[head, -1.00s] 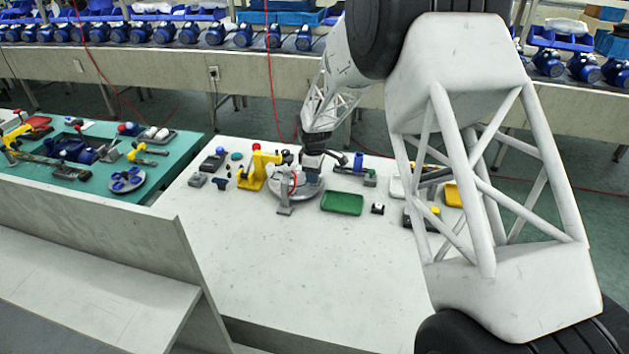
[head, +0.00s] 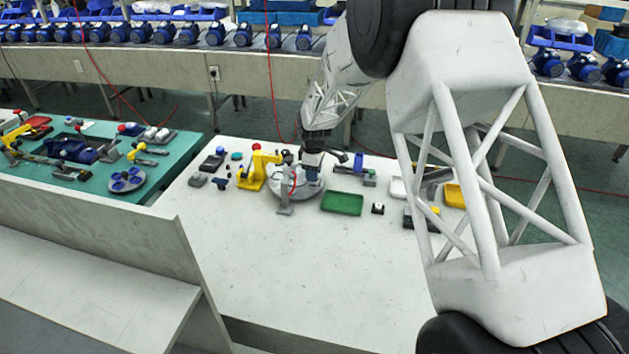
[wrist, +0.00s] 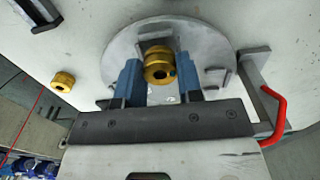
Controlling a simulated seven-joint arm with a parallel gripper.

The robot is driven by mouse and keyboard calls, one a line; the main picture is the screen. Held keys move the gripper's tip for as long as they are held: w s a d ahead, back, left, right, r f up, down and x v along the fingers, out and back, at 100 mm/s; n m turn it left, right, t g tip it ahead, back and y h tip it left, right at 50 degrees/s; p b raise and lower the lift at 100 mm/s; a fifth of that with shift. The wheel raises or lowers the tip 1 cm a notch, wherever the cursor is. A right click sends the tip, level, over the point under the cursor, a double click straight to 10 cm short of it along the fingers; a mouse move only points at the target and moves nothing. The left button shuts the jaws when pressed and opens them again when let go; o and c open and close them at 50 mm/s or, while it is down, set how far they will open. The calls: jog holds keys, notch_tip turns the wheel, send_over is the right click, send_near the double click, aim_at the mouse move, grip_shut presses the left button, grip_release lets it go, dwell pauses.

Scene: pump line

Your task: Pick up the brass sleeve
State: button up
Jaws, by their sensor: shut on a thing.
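I cannot tell whether the sleeve still touches something on this plate. In the head view, my gripper (head: 313,176) hangs over the same plate (head: 285,193), and the sleeve cannot be made out there.
A second brass piece (wrist: 63,81) lies left of the plate in the wrist view. A bracket with a red hooked handle (wrist: 278,110) stands close on the right. In the head view, a yellow press (head: 253,172) and a green tray (head: 342,203) flank the plate.

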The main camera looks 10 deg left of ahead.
jog(key=shift+r, duration=0.2)
jog(key=shift+r, duration=2)
jog(key=shift+s+d, duration=0.1)
